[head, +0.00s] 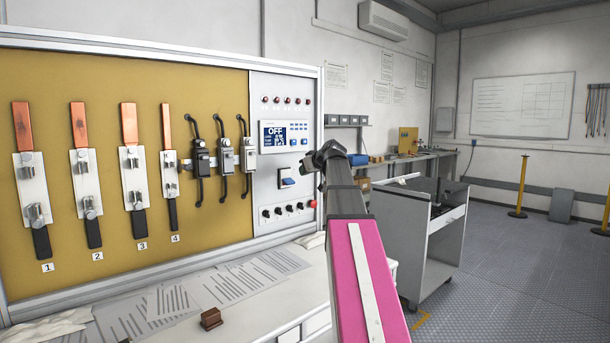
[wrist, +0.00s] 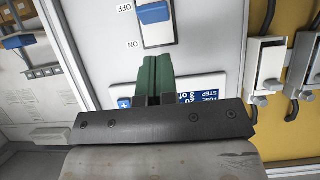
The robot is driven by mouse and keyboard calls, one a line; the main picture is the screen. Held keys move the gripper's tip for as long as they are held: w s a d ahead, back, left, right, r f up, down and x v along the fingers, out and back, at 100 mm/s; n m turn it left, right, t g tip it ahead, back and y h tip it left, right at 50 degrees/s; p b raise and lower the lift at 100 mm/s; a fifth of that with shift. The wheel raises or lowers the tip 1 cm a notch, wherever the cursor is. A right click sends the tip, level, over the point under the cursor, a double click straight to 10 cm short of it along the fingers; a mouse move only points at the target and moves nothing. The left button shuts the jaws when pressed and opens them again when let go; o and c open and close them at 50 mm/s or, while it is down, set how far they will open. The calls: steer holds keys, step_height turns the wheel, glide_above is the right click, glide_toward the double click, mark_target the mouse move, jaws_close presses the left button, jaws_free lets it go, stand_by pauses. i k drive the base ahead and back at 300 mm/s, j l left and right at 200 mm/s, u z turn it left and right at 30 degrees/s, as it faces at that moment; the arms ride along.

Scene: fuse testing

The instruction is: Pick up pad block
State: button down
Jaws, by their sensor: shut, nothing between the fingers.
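A small brown block (head: 211,318), the likely pad block, sits on the white desk (head: 295,290) in front of the panel, beside printed sheets. My gripper (head: 308,166) is raised in front of the panel's right part, well above and to the right of the block. In the wrist view, its green fingers (wrist: 154,76) are shut together with nothing held. They point at the grey control panel (wrist: 207,30), between the blue switch (wrist: 153,13) and the partly covered display (wrist: 190,97). The block is not visible in the wrist view.
The yellow board (head: 90,150) carries numbered copper-bladed fuse switches (head: 80,125) and black-handled holders (head: 224,155) that stick out. Paper sheets (head: 245,285) cover much of the desk. A grey cart (head: 425,240) stands to the right, with open floor (head: 520,280) beyond.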

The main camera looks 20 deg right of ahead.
mark_target(211, 319)
steer(key=k+l, duration=0.3)
steer(key=k, duration=0.2)
steer(key=k+l, duration=0.35)
steer(key=k, duration=0.1)
